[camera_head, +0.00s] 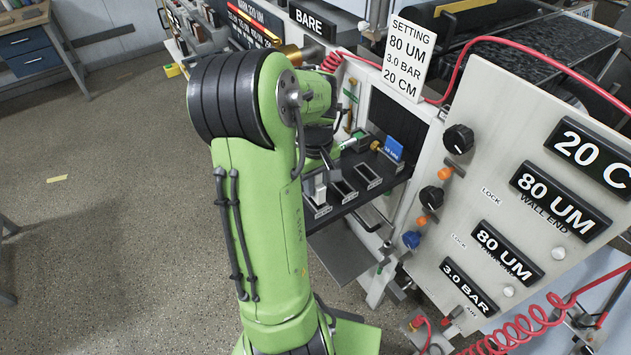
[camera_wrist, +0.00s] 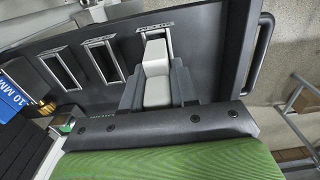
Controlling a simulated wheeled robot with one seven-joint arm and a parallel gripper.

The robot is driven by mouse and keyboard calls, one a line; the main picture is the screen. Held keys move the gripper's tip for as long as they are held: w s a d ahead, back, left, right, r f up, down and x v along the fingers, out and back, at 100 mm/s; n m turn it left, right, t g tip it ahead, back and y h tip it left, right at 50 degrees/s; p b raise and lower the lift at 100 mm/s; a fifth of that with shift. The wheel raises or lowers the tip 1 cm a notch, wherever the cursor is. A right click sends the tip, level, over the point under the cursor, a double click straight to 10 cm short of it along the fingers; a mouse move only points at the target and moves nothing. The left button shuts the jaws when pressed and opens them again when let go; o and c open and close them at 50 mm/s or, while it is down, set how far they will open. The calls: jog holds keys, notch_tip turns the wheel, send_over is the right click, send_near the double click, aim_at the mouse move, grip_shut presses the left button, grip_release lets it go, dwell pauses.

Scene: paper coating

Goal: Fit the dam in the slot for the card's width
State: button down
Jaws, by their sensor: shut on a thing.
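The dam is a pale grey block (camera_wrist: 156,75), held between the dark fingers of my gripper (camera_wrist: 157,88) in the wrist view. Its far end is at the end slot (camera_wrist: 152,34) of a dark tray, on the right in that view. I cannot tell whether it is seated in the slot or only over it. In the head view the pale dam (camera_head: 320,189) stands at the tray's leftmost slot, and my arm hides most of the gripper. The setting card (camera_head: 408,56) reads 80 UM, 3.0 BAR, 20 CM. The slot labels are too small to read surely.
Two empty slots, the middle one (camera_head: 343,191) and the right one (camera_head: 368,174), lie beside the dam. A blue block (camera_head: 393,149) marked 10 MM stands at the tray's far end. A panel with knobs (camera_head: 459,139) and red hoses is at the right.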

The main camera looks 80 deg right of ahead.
aim_at(316, 191)
jog(key=shift+f, duration=0.1)
dwell(0.6)
jog(key=shift+f+b, duration=0.35)
jog(key=shift+b, duration=0.1)
jog(key=shift+f+b, duration=1.05)
jog(key=shift+f, duration=0.1)
jog(key=c, duration=0.8)
grip_release()
notch_tip(316, 191, up, 16)
jog(key=p, duration=0.3)
jog(key=shift+f, duration=0.1)
